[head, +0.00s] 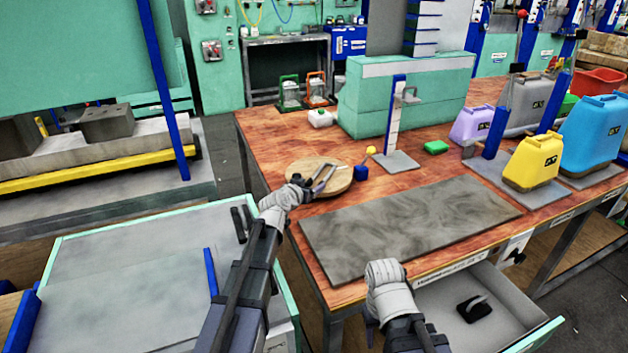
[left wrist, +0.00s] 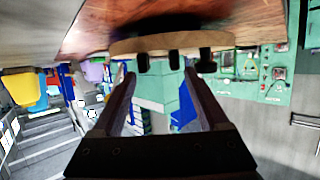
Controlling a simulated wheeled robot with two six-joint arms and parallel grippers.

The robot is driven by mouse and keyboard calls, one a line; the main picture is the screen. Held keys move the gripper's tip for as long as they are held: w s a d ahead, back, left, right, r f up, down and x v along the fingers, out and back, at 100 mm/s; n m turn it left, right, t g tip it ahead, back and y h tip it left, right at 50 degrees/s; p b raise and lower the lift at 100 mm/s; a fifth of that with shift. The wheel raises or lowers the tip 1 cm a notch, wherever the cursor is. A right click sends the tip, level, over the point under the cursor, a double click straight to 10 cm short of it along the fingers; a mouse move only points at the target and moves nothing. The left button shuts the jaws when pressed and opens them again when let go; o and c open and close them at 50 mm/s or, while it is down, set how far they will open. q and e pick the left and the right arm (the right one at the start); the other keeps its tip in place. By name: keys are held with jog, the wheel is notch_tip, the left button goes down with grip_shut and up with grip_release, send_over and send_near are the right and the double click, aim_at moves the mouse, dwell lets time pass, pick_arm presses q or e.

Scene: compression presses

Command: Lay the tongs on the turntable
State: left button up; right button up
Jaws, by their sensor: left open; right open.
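The turntable (head: 338,183) is a round wooden disc on the brown table. Its edge also shows in the left wrist view (left wrist: 230,40). My left gripper (head: 318,183) is open at the disc, its fingers over the disc's near part in the head view. In the left wrist view its two fingers (left wrist: 158,100) are spread with nothing between them. Several dark pieces (left wrist: 173,60) stand out from the disc's face beyond the fingertips. They may be parts of the tongs, but I cannot make out a whole outline. My right gripper (head: 370,322) is mostly hidden below its wrist, over the table's front side.
A grey mat (head: 410,225) covers the table's front. A teal press (head: 405,95) stands behind. An open drawer (head: 510,325) at the front right holds a black item with a handle (head: 474,308).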

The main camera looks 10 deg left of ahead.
pick_arm(q)
jog(key=p+v, duration=0.2)
jog(key=v, duration=0.6)
dwell(1.3)
